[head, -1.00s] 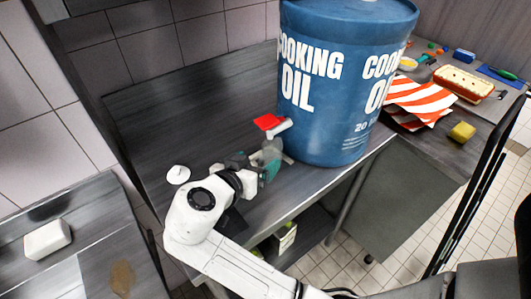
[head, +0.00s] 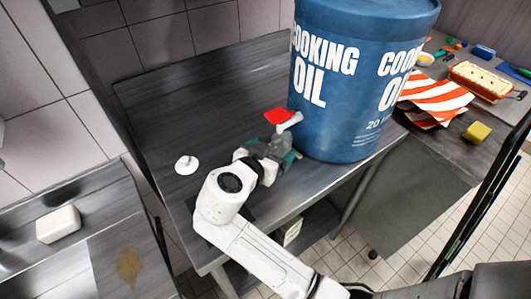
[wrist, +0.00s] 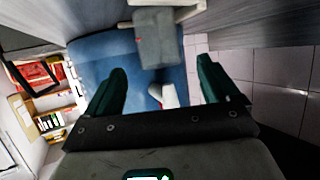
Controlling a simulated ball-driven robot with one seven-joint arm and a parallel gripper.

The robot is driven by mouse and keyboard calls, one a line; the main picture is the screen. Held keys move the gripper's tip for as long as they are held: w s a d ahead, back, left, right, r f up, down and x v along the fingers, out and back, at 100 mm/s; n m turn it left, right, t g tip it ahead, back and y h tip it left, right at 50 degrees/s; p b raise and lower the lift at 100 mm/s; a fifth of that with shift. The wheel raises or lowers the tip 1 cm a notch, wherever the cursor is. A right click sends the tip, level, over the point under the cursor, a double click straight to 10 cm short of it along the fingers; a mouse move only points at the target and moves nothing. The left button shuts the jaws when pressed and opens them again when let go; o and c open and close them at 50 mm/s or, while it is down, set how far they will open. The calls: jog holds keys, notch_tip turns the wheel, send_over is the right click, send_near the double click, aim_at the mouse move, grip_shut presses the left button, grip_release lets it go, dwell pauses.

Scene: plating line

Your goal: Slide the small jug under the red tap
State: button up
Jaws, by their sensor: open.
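The red tap (head: 278,116) has a red handle and a white spout, and sits low on the blue cooking oil drum (head: 325,85). Its white spout also shows in the wrist view (wrist: 166,96). My gripper (head: 280,150) is low over the counter, just in front of the tap. In the wrist view its two green fingers (wrist: 162,70) are spread apart. A small grey vessel, apparently the jug (wrist: 157,42), shows just past the fingertips, between their lines; I cannot tell if a finger touches it. In the head view my gripper largely hides it.
A white round lid-like piece (head: 187,165) lies on the counter to the left. A striped cloth (head: 432,98), a yellow sponge (head: 477,132) and a loaf-like item in a tray (head: 487,80) are at right. The counter (head: 205,105) behind is clear.

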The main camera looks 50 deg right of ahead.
aim_at(277, 146)
jog(key=shift+p+x, duration=0.5)
jog(key=shift+x, duration=2.65)
jog(key=c, duration=1.1)
jog(key=o, duration=1.2)
jog(key=shift+c, duration=0.2)
jog(key=b+v, duration=0.2)
jog(key=v, duration=0.9)
jog(key=shift+d, duration=0.1)
